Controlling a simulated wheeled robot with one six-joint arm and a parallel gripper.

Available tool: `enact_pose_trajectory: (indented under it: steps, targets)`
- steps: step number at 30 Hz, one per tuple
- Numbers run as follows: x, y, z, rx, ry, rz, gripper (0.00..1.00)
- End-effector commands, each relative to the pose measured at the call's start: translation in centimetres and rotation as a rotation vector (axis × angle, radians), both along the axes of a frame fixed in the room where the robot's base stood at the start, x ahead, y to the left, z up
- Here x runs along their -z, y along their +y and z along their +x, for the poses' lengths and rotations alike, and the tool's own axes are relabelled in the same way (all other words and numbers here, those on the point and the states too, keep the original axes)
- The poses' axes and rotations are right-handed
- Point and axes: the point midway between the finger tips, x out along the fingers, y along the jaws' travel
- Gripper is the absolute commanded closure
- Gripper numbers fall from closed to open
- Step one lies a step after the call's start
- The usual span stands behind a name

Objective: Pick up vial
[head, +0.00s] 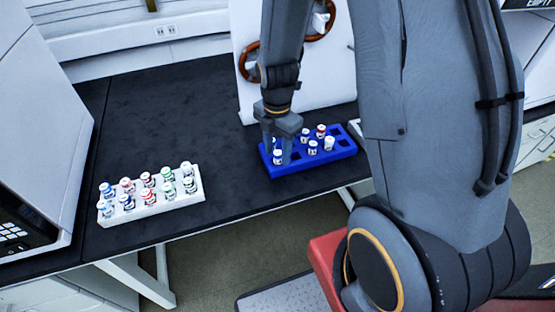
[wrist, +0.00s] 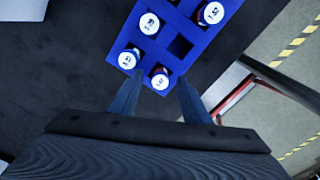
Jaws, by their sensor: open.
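My gripper (head: 278,148) is open and points down over the left end of the blue rack (head: 312,164). A white-capped vial (head: 278,158) stands upright in the rack's left end, right by the fingers. In the wrist view, the fingers (wrist: 160,86) are spread either side of the nearest white-capped vial (wrist: 160,78). I cannot tell how far down the fingers reach beside it. Other capped vials stand in the rack, including one just left of it (wrist: 128,59) and one farther up (wrist: 149,23).
A white rack (head: 150,213) with several vials of mixed cap colours stands at the left on the black bench (head: 180,110). The blue rack has some empty holes (wrist: 181,46). A white panel (head: 254,100) stands behind it. A boxy instrument (head: 35,120) is at far left.

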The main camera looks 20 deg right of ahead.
Motion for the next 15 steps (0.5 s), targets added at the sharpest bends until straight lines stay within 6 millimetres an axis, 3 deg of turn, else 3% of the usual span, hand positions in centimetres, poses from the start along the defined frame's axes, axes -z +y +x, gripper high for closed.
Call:
enact_pose_trajectory:
  steps: [2,9,15]
  targets:
    - [-0.01,0.00,0.00,0.000,0.000,0.000,0.59]
    - [-0.02,-0.01,-0.02,0.000,0.000,0.000,0.99]
    - [-0.02,-0.01,-0.02,0.000,0.000,0.000,1.00]
